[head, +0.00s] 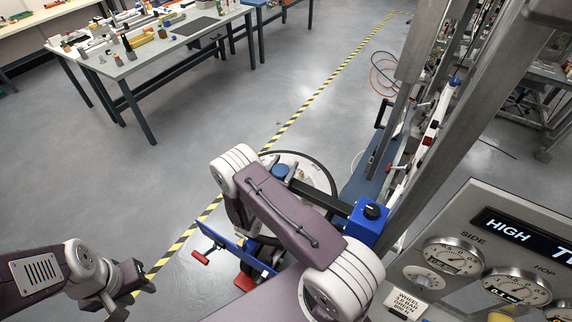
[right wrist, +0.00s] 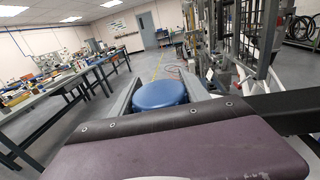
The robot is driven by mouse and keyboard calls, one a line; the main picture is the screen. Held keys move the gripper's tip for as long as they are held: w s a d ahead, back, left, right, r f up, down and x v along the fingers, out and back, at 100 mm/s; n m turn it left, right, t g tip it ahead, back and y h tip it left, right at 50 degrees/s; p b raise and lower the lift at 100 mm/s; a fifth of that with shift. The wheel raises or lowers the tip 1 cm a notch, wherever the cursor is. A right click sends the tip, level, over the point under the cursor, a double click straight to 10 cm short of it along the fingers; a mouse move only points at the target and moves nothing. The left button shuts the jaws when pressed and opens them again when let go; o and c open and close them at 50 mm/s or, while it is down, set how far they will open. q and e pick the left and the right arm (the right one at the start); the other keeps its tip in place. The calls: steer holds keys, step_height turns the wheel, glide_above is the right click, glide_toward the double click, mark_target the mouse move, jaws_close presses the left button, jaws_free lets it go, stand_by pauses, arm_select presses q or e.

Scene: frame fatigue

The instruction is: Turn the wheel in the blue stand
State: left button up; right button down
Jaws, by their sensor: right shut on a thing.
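The wheel (head: 328,185) shows in the head view as a thin dark ring with a pale inside, mostly hidden behind my right arm. Parts of the blue stand (head: 222,238) with red-ended handles show below it. In the right wrist view my right gripper (right wrist: 162,92) has its grey fingers on either side of a round blue knob (right wrist: 160,96) and is shut on it.
A blue box with a black knob (head: 371,211) stands right of my right arm. A gauge panel (head: 455,225) fills the lower right, beside metal posts (head: 450,110). A cluttered workbench (head: 150,52) is at upper left. Open floor with a yellow-black stripe (head: 318,92) lies between.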

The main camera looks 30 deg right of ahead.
steer(key=shift+w+a+r+n+t+y, duration=0.1)
steer(key=shift+w+a+n+t+y, duration=0.05)
steer(key=shift+n+t+y, duration=0.65)
steer(key=shift+t, duration=0.3)
steer(key=c, duration=0.6)
jaws_free()
steer(key=shift+o, duration=0.2)
